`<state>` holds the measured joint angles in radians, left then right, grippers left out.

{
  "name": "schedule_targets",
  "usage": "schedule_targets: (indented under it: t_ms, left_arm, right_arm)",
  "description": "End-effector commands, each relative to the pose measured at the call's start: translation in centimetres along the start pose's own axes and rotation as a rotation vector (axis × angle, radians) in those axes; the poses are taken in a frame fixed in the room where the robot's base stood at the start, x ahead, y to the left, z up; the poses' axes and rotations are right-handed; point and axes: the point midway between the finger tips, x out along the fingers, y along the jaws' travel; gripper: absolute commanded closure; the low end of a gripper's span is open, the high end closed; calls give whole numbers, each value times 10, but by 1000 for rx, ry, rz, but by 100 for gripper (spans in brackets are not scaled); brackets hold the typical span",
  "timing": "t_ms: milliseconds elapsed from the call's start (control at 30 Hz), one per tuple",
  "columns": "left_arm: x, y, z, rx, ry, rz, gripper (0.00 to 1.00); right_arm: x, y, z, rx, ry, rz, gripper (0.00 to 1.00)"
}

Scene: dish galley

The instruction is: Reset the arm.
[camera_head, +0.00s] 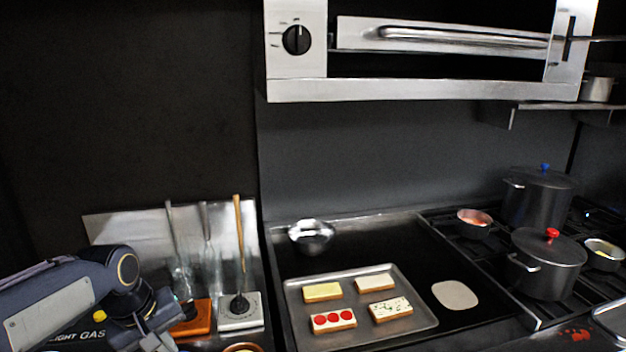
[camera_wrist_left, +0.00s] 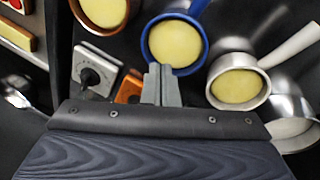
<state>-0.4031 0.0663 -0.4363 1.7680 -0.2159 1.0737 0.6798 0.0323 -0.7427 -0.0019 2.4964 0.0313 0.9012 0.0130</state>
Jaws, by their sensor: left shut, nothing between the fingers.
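My left arm comes in from the lower left in the head view, and its gripper (camera_head: 162,338) is low at the bottom edge, partly cut off. In the left wrist view the left gripper (camera_wrist_left: 163,84) shows its grey fingers together, with nothing between them. My right gripper is in neither view.
A metal tray (camera_head: 392,333) with several topped bread slices lies on the black griddle, beside a pale flat round (camera_head: 455,295). A steel bowl (camera_head: 311,236) sits behind it. Pots, including a red-knobbed one (camera_head: 545,265), stand on the stove.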

Motion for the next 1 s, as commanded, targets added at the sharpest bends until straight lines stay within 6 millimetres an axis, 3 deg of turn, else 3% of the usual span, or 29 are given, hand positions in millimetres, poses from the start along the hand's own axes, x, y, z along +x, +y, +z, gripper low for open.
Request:
schedule_targets:
  t_ms: [33,200,300,433,600,1000]
  left_arm:
    - [-8,-15,22,39,-16,69,100]
    - [-23,-46,97,230,7,236,100]
    - [-23,-59,137,336,56,286,100]
    - [-16,-70,173,439,116,305,100]
    - [-8,-75,193,501,154,303,100]
    - [-7,-76,195,507,155,303,100]
  right_arm:
    - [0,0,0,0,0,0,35]
    - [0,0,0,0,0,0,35]
    - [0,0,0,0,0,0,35]
    - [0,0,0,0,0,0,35]
    - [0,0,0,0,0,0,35]
    - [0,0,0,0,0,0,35]
